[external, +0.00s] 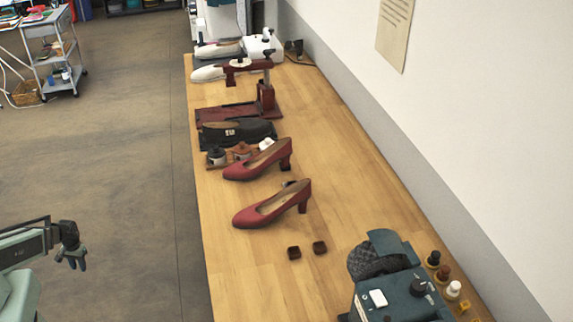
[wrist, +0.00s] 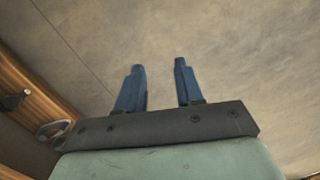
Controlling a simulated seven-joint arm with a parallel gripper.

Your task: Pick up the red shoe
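Two red heeled shoes stand on the wooden table in the external view. The nearer red shoe (external: 272,208) points its toe left, with its heel to the right. The farther red shoe (external: 258,163) stands just behind it in the same direction. My gripper (external: 72,262) is at the lower left, out over the floor and well away from the table and both shoes. In the wrist view my gripper (wrist: 159,82) shows its two blue fingers apart with nothing between them. Only floor shows beyond the fingers.
The wooden table (external: 235,265) has bare room at its front left. A teal machine (external: 395,290) stands at the front right. A black shoe (external: 238,132) and small jars (external: 242,151) sit behind the red shoes.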

